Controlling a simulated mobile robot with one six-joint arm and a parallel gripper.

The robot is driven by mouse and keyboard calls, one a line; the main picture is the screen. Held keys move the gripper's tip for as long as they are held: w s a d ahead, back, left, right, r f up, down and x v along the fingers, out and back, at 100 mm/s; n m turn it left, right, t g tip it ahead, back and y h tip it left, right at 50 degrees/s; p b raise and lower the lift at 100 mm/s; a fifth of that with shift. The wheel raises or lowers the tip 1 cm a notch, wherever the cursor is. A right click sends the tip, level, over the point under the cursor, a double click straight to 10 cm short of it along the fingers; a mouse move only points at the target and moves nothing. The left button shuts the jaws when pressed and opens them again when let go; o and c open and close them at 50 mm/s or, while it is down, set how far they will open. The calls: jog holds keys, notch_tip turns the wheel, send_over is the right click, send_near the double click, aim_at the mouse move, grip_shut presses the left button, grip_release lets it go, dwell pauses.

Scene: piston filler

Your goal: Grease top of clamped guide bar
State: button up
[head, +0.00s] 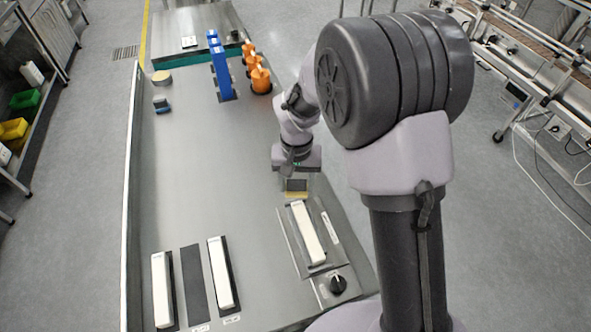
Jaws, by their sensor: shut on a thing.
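The clamped guide bar (308,235) is a white bar lying lengthwise in a grey fixture (331,250) at the table's right front. My gripper (296,178) points down near the bar's far end. It is shut on a dark block with a yellow lower edge (296,190), probably an applicator pad. The pad is just beyond or above the bar's far end. I cannot tell whether it touches the bar. My gripper's fingers are small and partly hidden. No grease can be made out on the bar's top at this size.
Two more white bars (162,290) (221,273) lie at the left front, with an empty dark strip (194,285) between them. A black knob (337,283) stands near the fixture. Blue holders (220,72), orange containers (260,80), a round tin (161,77) and a small blue-dark item (161,104) stand farther back. The table's middle is clear.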

aim_at(297, 183)
jog(key=shift+r+p, duration=1.1)
jog(key=shift+r, duration=0.65)
